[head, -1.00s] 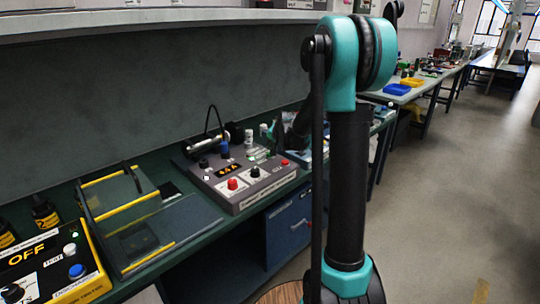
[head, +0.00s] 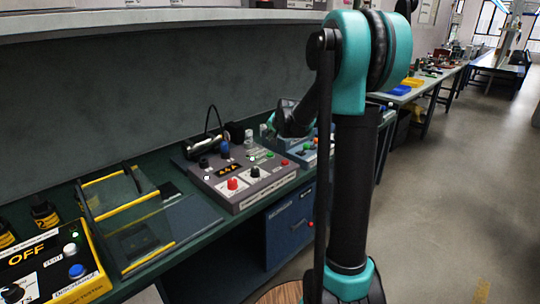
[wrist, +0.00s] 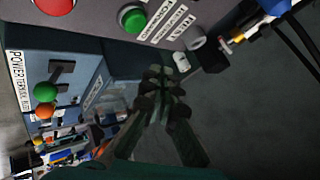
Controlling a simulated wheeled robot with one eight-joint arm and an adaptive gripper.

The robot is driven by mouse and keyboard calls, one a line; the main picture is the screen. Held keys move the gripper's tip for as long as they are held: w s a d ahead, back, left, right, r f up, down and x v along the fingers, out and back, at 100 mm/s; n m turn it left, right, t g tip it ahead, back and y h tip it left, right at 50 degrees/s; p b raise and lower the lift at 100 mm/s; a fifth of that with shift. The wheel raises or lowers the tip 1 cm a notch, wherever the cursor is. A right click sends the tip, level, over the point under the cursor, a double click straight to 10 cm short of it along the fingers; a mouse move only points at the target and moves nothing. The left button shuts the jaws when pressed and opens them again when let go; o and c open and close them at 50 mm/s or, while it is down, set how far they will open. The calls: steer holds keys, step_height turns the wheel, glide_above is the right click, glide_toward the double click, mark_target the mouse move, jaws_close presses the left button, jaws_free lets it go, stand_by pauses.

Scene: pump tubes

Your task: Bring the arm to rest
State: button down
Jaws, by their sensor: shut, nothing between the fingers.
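My arm stands large at the right of the middle in the head view, with turquoise joints and dark links. In the wrist view my gripper (wrist: 160,80) shows dark, its fingers drawn together with nothing between them. The fingers appear apart from the panels around them. In the head view the wrist end of my arm is over the back of the bench, beyond the grey control panel (head: 240,207), and my gripper is hard to make out there.
The grey panel carries a red knob (head: 232,183) and a black knob (head: 254,173). A yellow-edged clear guard (head: 125,207) and a yellow-black tester (head: 60,262) stand to the left. A blue power panel (wrist: 50,75) shows in the wrist view. Open floor (head: 440,190) lies right.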

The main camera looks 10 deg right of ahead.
steer(key=shift+s, duration=0.1)
steer(key=s+d+f+n+g, duration=0.1)
steer(key=s+f, duration=0.3)
steer(key=s, duration=0.9)
steer(key=s+d+f+n+g+h, duration=0.1)
steer(key=s+f, duration=0.4)
steer(key=s, duration=0.9)
steer(key=s+d+f+n+g+h, duration=0.1)
steer(key=s+f+n, duration=0.3)
steer(key=s, duration=0.9)
steer(key=shift+s+d+f+n+g, duration=0.35)
steer(key=shift+d+f+g, duration=0.15)
steer(key=shift+g, duration=0.4)
